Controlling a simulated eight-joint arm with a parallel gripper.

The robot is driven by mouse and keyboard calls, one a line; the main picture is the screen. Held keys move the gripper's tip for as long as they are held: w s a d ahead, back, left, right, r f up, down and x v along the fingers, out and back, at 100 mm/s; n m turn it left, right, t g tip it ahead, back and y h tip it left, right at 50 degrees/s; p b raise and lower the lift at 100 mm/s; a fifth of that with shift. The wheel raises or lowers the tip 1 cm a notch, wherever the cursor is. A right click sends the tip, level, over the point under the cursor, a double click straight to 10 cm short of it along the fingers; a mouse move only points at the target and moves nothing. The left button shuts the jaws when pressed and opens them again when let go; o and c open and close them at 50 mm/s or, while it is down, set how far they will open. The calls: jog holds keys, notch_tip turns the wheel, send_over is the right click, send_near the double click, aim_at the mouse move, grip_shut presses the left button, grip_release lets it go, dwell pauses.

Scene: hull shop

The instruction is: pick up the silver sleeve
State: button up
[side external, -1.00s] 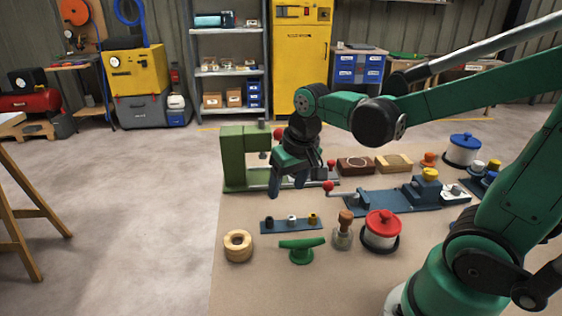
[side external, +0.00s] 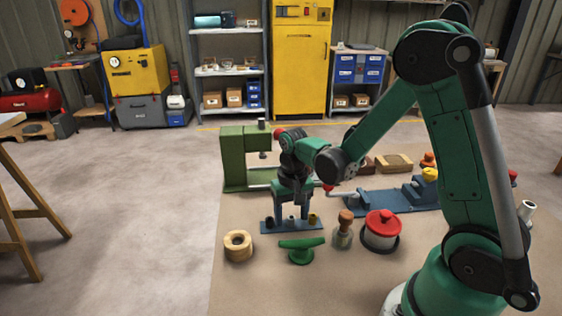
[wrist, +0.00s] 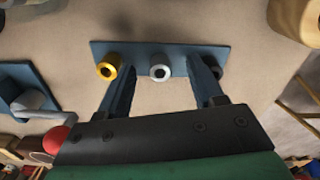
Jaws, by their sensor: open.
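The silver sleeve (wrist: 160,72) stands in the middle of a small blue strip (wrist: 176,50), between a brass sleeve (wrist: 108,67) and a dark sleeve (wrist: 218,72). In the side view the silver sleeve (side external: 291,218) shows between the fingers of my gripper (side external: 291,211). My gripper (wrist: 160,66) is open and points down over the strip, one finger on each side of the silver sleeve, with a gap to each. The right finger in the wrist view partly hides the dark sleeve. I cannot tell exactly how far the fingertips are above the strip.
A wooden ring (side external: 238,246), a green handle piece (side external: 300,250), a wood-topped jar (side external: 343,232) and a red-lidded pot (side external: 382,230) stand near the strip. A green press (side external: 236,160) and a blue fixture (side external: 390,201) stand behind. Bare mat lies in front.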

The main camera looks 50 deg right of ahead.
jog(key=shift+f, duration=0.1)
grip_shut()
dwell(0.4)
